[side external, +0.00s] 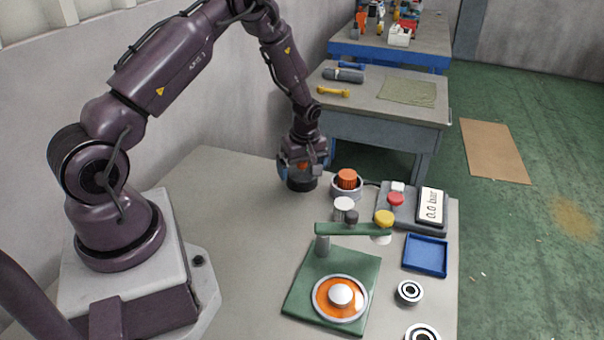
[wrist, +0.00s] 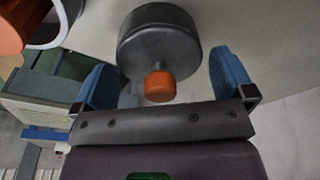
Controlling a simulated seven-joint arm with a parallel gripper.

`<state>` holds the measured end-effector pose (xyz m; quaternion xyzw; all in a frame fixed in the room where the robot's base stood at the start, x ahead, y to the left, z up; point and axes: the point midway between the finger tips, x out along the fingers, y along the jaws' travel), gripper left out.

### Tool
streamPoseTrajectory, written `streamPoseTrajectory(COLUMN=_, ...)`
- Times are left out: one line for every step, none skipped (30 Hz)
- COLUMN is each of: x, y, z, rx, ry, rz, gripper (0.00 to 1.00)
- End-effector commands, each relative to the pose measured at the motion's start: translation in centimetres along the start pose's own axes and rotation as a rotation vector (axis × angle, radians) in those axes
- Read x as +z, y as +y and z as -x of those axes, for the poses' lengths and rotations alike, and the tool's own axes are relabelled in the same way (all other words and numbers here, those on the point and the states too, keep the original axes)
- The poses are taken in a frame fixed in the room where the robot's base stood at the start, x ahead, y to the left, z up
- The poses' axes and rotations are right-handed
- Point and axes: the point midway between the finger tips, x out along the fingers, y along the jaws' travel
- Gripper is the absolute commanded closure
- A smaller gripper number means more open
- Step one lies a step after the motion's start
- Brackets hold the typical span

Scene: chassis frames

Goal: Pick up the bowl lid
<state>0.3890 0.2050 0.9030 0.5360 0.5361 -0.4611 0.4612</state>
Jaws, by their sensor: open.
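A dark grey round piece with an orange knob, which looks like the bowl lid (wrist: 160,38), lies between and beyond my fingertips in the wrist view. In the side view the lid (side external: 301,185) sits on the grey table, directly under my gripper and partly hidden by it. My gripper (side external: 303,170) points down over it. In the wrist view my gripper (wrist: 161,62) is open, with a blue finger on each side of the orange knob and clear gaps to it. The knob is not held.
An orange-topped cylinder in a pale ring (side external: 347,186) stands close to the right of my gripper. The table's left-middle is clear.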

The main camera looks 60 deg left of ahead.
Motion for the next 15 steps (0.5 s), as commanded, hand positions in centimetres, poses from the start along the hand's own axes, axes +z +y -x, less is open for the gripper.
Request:
streamPoseTrajectory(x=0.00, y=0.00, z=-0.14, rx=0.000, ry=0.000, rz=0.000, gripper=0.00)
streamPoseTrajectory(x=0.00, y=0.00, z=-0.14, rx=0.000, ry=0.000, rz=0.000, gripper=0.00)
streamPoseTrajectory(x=-0.01, y=0.01, z=-0.12, rx=0.000, ry=0.000, rz=0.000, gripper=0.00)
streamPoseTrajectory(x=-0.01, y=0.01, z=-0.11, rx=0.001, ry=0.000, rz=0.000, gripper=0.00)
streamPoseTrajectory(x=-0.01, y=0.01, z=-0.10, rx=0.001, ry=0.000, rz=0.000, gripper=0.00)
streamPoseTrajectory(x=-0.01, y=0.01, z=-0.09, rx=0.001, ry=0.000, rz=0.000, gripper=0.00)
streamPoseTrajectory(x=-0.02, y=0.01, z=-0.09, rx=0.001, ry=0.000, rz=0.000, gripper=0.05)
streamPoseTrajectory(x=-0.02, y=0.01, z=-0.09, rx=0.000, ry=0.000, rz=0.000, gripper=0.11)
streamPoseTrajectory(x=-0.01, y=0.01, z=-0.08, rx=0.001, ry=0.000, rz=0.000, gripper=0.21)
streamPoseTrajectory(x=-0.02, y=0.00, z=-0.08, rx=0.001, ry=0.000, rz=0.000, gripper=0.28)
streamPoseTrajectory(x=-0.02, y=0.00, z=-0.08, rx=0.000, ry=0.000, rz=0.000, gripper=0.34)
streamPoseTrajectory(x=-0.02, y=0.00, z=-0.09, rx=0.000, ry=0.000, rz=0.000, gripper=0.34)
streamPoseTrajectory(x=-0.02, y=-0.01, z=-0.09, rx=0.000, ry=0.000, rz=0.000, gripper=0.35)
streamPoseTrajectory(x=-0.02, y=-0.01, z=-0.10, rx=0.000, ry=0.000, rz=0.000, gripper=0.35)
streamPoseTrajectory(x=-0.02, y=-0.02, z=-0.11, rx=0.000, ry=0.000, rz=0.000, gripper=0.35)
